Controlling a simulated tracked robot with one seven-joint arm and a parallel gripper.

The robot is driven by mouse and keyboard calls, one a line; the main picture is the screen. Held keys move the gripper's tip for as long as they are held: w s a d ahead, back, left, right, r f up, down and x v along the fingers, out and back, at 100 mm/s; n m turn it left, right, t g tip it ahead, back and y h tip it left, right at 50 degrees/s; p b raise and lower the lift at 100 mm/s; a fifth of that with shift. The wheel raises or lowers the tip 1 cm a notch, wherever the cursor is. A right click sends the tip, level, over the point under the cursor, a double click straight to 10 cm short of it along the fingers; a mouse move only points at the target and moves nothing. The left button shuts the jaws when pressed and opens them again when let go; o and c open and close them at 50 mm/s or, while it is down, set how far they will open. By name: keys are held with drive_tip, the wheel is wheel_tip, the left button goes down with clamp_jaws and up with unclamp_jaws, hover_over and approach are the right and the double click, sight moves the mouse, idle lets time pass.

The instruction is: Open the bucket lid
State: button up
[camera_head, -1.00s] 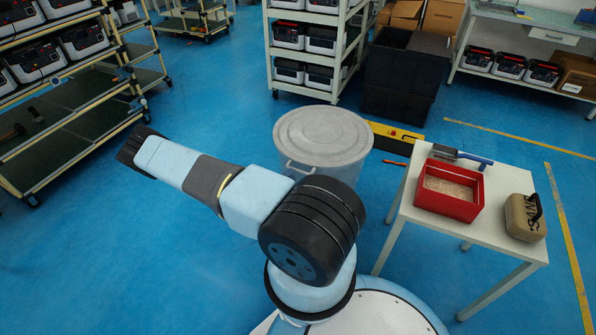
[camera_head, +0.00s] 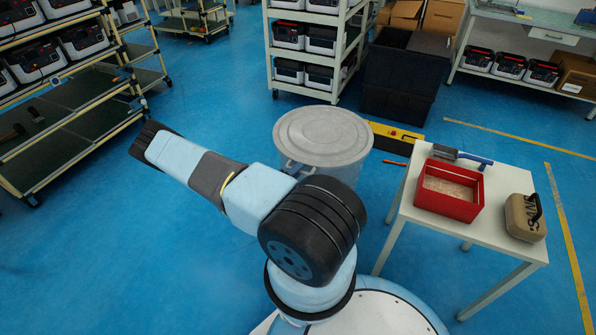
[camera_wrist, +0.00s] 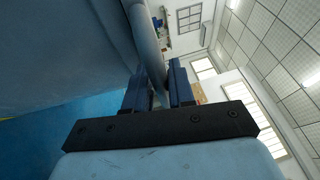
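The bucket (camera_head: 335,171) is a large grey round container on the blue floor, beyond my arm. Its flat grey lid (camera_head: 322,133) lies level on top and looks shut. My gripper is mostly hidden behind my arm in the head view; a dark blue bit of it shows at the bucket's near-left side, by the side handle. In the wrist view, my gripper (camera_wrist: 158,85) has its two dark blue fingers on either side of a grey curved bar (camera_wrist: 148,40), which looks like that handle. The gap is narrow; I cannot tell whether the fingers press on the bar.
A white table (camera_head: 485,225) stands right of the bucket with a red box (camera_head: 449,192) and a tan case (camera_head: 525,217). Racks stand at left and back. The left floor is clear.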

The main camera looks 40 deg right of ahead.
clamp_jaws()
drive_tip(key=shift+d, duration=0.1)
